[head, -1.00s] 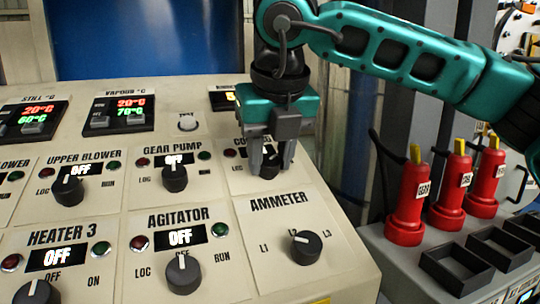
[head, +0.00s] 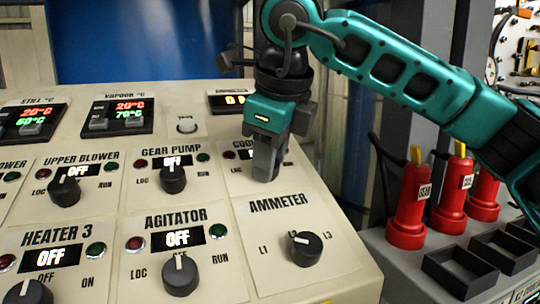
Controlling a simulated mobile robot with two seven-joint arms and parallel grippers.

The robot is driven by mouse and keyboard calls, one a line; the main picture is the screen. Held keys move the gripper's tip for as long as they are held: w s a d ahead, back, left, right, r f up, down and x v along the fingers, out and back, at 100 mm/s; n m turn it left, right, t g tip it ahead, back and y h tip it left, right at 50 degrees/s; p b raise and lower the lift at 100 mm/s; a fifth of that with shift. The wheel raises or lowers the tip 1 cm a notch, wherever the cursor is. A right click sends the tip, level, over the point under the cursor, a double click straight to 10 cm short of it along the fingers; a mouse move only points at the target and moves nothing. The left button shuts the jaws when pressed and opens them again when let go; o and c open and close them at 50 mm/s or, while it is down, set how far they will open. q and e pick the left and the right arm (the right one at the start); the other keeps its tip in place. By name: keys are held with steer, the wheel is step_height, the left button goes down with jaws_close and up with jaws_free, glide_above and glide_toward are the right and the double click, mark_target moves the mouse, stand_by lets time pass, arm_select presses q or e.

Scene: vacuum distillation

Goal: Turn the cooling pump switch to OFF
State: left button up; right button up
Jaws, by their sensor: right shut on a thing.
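The control panel (head: 222,240) fills the left and middle of the head view. My right gripper (head: 267,174) points down over the cooling pump section, right of the gear pump knob (head: 173,179). It is shut on the cooling pump switch, which its fingers hide. The ammeter display (head: 232,103) above is partly covered by the gripper body. My left gripper is out of view.
The agitator knob (head: 181,274) and ammeter knob (head: 305,249) stand below the gripper, the upper blower knob (head: 64,191) to the left. Red lockout-like devices with yellow tops (head: 408,206) and black trays (head: 464,270) sit on a grey bench at right.

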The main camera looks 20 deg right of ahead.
steer(key=shift+n, duration=0.7)
steer(key=o, duration=1)
steer(key=shift+o, duration=0.2)
steer(key=shift+r, duration=0.1)
steer(key=v, duration=1.2)
steer(key=shift+s+r+p, duration=0.2)
steer(key=shift+r+p, duration=0.1)
steer(key=shift+p, duration=0.15)
